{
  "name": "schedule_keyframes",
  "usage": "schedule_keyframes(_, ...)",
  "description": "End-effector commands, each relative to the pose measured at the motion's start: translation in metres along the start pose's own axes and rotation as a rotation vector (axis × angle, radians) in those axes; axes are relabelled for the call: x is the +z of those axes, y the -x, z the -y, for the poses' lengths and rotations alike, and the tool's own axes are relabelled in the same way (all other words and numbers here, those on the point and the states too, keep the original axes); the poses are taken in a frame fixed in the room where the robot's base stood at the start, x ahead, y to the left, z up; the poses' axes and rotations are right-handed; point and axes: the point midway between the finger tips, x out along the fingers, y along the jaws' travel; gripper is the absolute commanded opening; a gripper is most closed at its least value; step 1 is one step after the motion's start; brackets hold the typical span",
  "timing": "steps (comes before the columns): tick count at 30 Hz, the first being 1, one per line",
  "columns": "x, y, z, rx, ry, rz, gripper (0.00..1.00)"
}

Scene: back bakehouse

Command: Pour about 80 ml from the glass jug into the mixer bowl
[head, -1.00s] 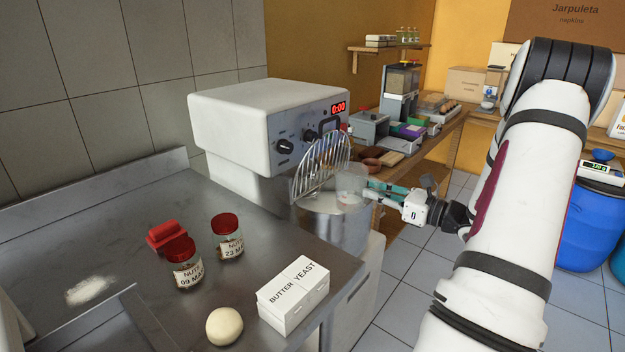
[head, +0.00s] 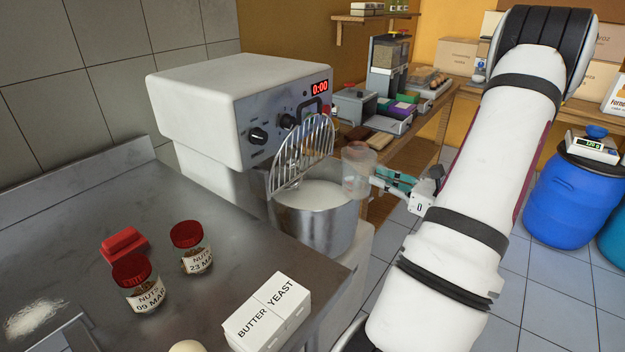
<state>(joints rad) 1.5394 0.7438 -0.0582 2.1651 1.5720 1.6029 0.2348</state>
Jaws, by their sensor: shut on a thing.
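The clear glass jug (head: 357,172) is held in the air at the right rim of the mixer bowl and looks close to upright. Any liquid in it is hard to make out. My gripper (head: 376,181) reaches in from the right and is shut on the jug; its fingertips are partly hidden. The steel mixer bowl (head: 330,228) sits under the white mixer (head: 205,110) and holds something whitish. A wire guard (head: 305,152) stands raised over the bowl's left and back part. The bowl's front right opening is uncovered.
On the steel table (head: 215,255) in front stand two red-lidded nut jars (head: 192,248), a red object (head: 123,245), butter and yeast boxes (head: 268,315) and a dough ball (head: 188,346). A blue drum (head: 565,205) with a scale (head: 592,148) stands at right.

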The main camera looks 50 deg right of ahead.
Motion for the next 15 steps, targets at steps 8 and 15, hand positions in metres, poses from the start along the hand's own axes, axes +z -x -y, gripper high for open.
schedule_keyframes(8,0.009,-0.005,-0.001,0.001,0.002,-0.086,0.00)
schedule_keyframes(15,0.017,-0.017,-0.001,0.004,0.003,-0.232,0.00)
